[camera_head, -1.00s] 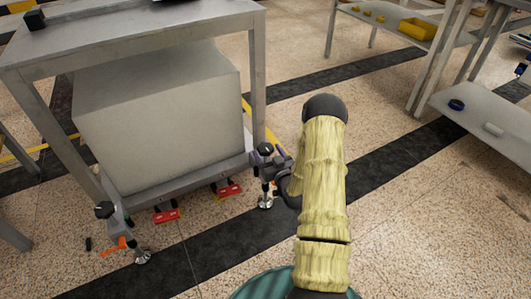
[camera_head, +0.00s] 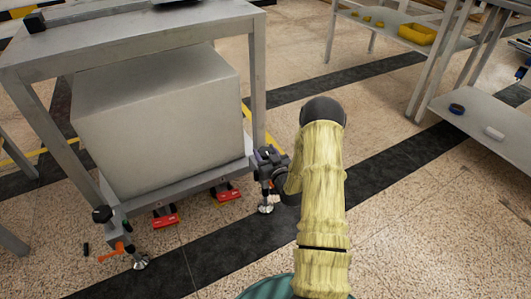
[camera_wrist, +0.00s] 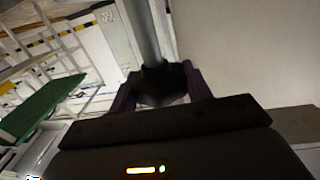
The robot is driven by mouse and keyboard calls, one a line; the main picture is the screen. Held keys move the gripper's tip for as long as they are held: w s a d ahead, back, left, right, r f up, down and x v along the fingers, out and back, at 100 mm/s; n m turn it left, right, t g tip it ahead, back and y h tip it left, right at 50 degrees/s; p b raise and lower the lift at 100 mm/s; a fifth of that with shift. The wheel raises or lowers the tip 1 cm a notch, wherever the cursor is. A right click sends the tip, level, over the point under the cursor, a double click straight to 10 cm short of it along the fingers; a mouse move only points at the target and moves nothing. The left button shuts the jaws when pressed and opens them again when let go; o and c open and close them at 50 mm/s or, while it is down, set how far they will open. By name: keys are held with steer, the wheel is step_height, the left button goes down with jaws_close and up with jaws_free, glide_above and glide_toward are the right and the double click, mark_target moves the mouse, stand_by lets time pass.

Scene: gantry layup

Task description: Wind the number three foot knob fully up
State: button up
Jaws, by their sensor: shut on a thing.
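A steel bench frame (camera_head: 258,80) stands on screw feet. My gripper (camera_head: 266,160) is at the frame's near right corner, above a foot with a round silver pad (camera_head: 266,208) near the floor. In the wrist view my gripper (camera_wrist: 162,92) has its two purplish fingers either side of a dark knob (camera_wrist: 160,78), shut on it, with a grey post rising behind. In the head view my gripper hides this knob. Another foot, at the near left corner, has a black knob (camera_head: 102,214) and a silver pad (camera_head: 140,263). No foot number is readable.
A big grey block (camera_head: 155,120) fills the bench's lower shelf. Red devices (camera_head: 165,216) lie under the shelf edge, and an orange lever (camera_head: 112,252) sits by the left foot. Shelving with a yellow bin (camera_head: 417,32) stands at upper right. The floor at right is open.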

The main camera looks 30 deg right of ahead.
steer(key=shift+y, duration=0.3)
steer(key=n+y+p, duration=0.1)
steer(key=n+y, duration=0.1)
steer(key=y, duration=0.1)
steer(key=n+g+y+p, duration=0.1)
steer(key=n+y, duration=0.2)
steer(key=y, duration=0.1)
steer(key=shift+d+g, duration=0.1)
steer(key=shift+g, duration=0.2)
steer(key=n+g+y, duration=0.2)
steer(key=y, duration=0.1)
steer(key=n+g+y, duration=0.3)
steer(key=y, duration=0.1)
steer(key=shift+f+n, duration=0.1)
steer(key=shift+n, duration=0.2)
steer(key=o, duration=1)
steer(key=shift+s+p, duration=0.1)
steer(key=shift+p, duration=0.2)
steer(key=p+v, duration=0.5)
steer(key=v, duration=1.2)
steer(key=shift+d+p, duration=0.2)
steer(key=shift+p, duration=0.1)
